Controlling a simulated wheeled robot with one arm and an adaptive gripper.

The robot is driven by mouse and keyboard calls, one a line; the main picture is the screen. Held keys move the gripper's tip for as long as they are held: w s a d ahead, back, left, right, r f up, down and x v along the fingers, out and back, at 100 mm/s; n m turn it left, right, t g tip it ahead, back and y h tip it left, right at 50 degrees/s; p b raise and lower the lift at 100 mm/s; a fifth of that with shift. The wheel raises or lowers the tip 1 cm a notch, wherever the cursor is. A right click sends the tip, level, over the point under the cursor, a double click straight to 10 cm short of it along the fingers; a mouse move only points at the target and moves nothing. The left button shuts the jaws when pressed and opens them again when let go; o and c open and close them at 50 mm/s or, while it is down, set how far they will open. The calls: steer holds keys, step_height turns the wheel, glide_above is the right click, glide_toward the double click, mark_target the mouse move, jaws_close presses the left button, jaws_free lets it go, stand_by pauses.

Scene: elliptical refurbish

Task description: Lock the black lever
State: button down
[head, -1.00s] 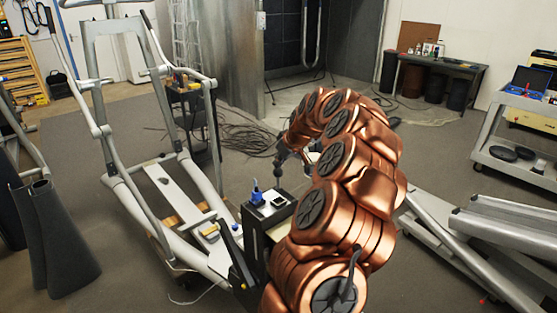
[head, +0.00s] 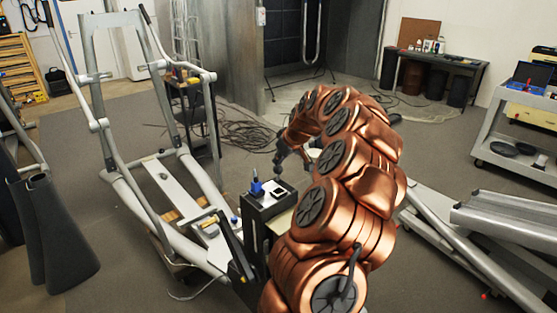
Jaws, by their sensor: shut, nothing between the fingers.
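A black slanted bar (head: 229,238), which looks like the black lever, stands at the near end of the grey elliptical frame (head: 140,205). It leans up and to the left. Whether it is locked cannot be told from this view. My gripper (head: 278,170) is shut and empty, pointing down in the middle of the picture. It is above and to the right of the lever, apart from it, by the far edge of a black box. My copper arm covers what lies to the right of the box.
The black box (head: 254,230) stands right of the lever, with a blue item (head: 257,187) on its top. Loose cables (head: 240,130) lie on the floor behind. Another grey machine frame (head: 450,255) is at right, and a cart (head: 520,150) stands beyond it.

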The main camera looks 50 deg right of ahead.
steer(key=shift+f, duration=0.1)
steer(key=shift+r, duration=0.3)
steer(key=r, duration=0.4)
steer(key=shift+w+r, duration=0.1)
steer(key=shift+w, duration=0.15)
steer(key=b+v, duration=0.2)
steer(key=v, duration=0.7)
steer(key=shift+s+a+r, duration=0.1)
